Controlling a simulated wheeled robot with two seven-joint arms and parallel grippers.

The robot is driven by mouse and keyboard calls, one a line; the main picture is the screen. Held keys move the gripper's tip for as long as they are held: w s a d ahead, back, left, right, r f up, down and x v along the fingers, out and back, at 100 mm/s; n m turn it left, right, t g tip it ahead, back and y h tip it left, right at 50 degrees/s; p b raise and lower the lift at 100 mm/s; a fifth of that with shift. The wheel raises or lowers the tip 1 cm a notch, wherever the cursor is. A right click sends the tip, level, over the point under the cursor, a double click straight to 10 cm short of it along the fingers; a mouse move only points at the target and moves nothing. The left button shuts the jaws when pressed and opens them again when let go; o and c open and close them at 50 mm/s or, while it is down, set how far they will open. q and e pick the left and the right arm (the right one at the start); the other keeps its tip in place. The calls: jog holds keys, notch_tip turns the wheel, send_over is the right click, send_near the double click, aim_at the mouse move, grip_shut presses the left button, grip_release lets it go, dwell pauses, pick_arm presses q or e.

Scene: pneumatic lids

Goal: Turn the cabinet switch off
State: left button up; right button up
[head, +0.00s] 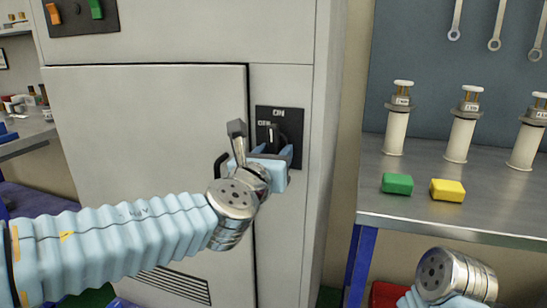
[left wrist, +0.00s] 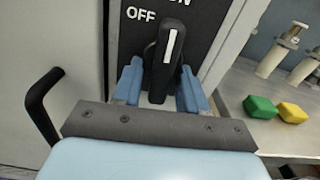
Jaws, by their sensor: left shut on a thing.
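The cabinet switch is a black rotary knob (head: 273,133) on a black plate (head: 292,119) on the grey cabinet, right of its door. In the left wrist view the knob (left wrist: 171,45) has a white mark that points up, roughly towards ON. The OFF label (left wrist: 140,14) is at its upper left. My left gripper (head: 272,154) is at the switch, with its blue fingers on both sides of the knob in the left wrist view (left wrist: 160,75). It is shut on the knob. My right arm's metal wrist shows at lower right; its gripper fingers are out of view.
A dark door handle (left wrist: 40,105) is close to the left gripper's left side. A panel with orange and green switches (head: 82,14) is at upper left. A metal bench (head: 420,215) at right bears green (head: 397,183) and yellow (head: 448,190) blocks and several white cylinders.

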pick_arm(q)
jog(key=n+b, duration=0.5)
jog(key=b, duration=0.1)
jog(key=shift+s+d+f+n, duration=0.15)
jog(key=shift+d+f+n, duration=0.05)
jog(key=shift+d+n, duration=0.2)
jog(key=shift+s+d+r+n+b, duration=0.1)
jog(key=shift+r+n+b, duration=0.2)
jog(key=shift+n+b, duration=1.4)
jog(key=shift+w+d+r+n+b, duration=0.1)
jog(key=shift+r+n+b, duration=0.15)
jog(key=shift+n+b, duration=1.4)
jog(key=shift+s+d+r+n+b, duration=0.1)
jog(key=shift+r+n+b, duration=0.2)
jog(key=shift+n+b, duration=1.4)
pick_arm(e)
notch_tip(320, 180, down, 15)
jog(key=d+p, duration=0.1)
jog(key=shift+w+d+r+p, duration=0.15)
jog(key=shift+w+d+p, duration=0.15)
jog(key=shift+w+d, duration=0.05)
pick_arm(q)
jog(key=shift+n, duration=0.85)
jog(key=o, duration=0.7)
jog(key=shift+c, duration=0.2)
jog(key=shift+r, duration=0.1)
